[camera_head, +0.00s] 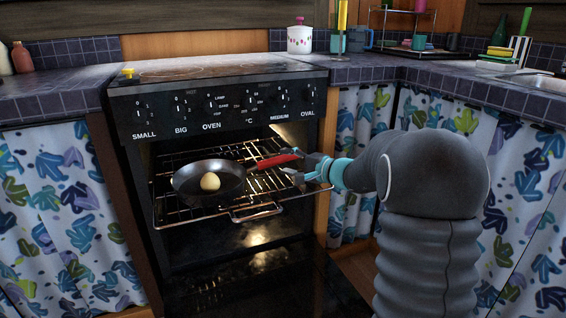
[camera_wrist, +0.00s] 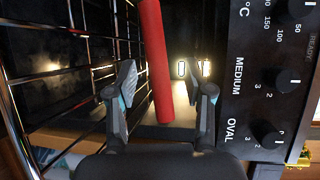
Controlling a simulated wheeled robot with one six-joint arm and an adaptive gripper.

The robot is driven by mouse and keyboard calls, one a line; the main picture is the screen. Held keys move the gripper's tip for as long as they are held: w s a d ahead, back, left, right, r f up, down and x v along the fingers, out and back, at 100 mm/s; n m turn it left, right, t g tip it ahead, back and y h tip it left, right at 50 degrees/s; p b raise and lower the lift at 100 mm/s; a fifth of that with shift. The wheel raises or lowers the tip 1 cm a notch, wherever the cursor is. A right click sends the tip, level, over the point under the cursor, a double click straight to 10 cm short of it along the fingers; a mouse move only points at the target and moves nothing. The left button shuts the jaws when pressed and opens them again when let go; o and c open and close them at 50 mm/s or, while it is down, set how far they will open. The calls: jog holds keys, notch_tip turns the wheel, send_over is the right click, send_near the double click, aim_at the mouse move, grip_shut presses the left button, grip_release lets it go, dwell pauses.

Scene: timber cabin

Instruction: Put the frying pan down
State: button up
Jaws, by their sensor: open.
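The dark frying pan (camera_head: 228,190) rests on the pulled-out wire oven rack, with a pale round thing (camera_head: 210,181) inside it. Its red handle (camera_head: 277,160) points right, toward my gripper (camera_head: 308,170). In the wrist view the red handle (camera_wrist: 156,65) runs down between the two spread fingers of my gripper (camera_wrist: 163,92), with visible gaps on both sides. My gripper is open and holds nothing. The pan's body is out of the wrist view.
The wire rack (camera_head: 165,207) sticks out of the open oven (camera_head: 210,240). The control panel with knobs (camera_head: 215,105) is just above the pan; it is close beside my gripper in the wrist view (camera_wrist: 262,60). Patterned curtains (camera_head: 65,215) hang on both sides.

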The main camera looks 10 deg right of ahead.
jog(key=v, duration=1)
jog(key=s+a+f+n+g+h, duration=0.1)
jog(key=s+a+n+g, duration=0.25)
jog(key=s+a, duration=0.45)
jog(key=s+a+f+n+g+h, duration=0.1)
jog(key=s+a+n+g, duration=0.3)
jog(key=s, duration=0.6)
jog(key=s+d+f+n+h, duration=0.1)
jog(key=s+h, duration=0.3)
jog(key=s, duration=0.4)
jog(key=s+d+f+n+h, duration=0.2)
jog(key=s+d+f+h, duration=0.1)
jog(key=s, duration=0.6)
jog(key=shift+f+h, duration=0.25)
jog(key=shift+h, duration=0.25)
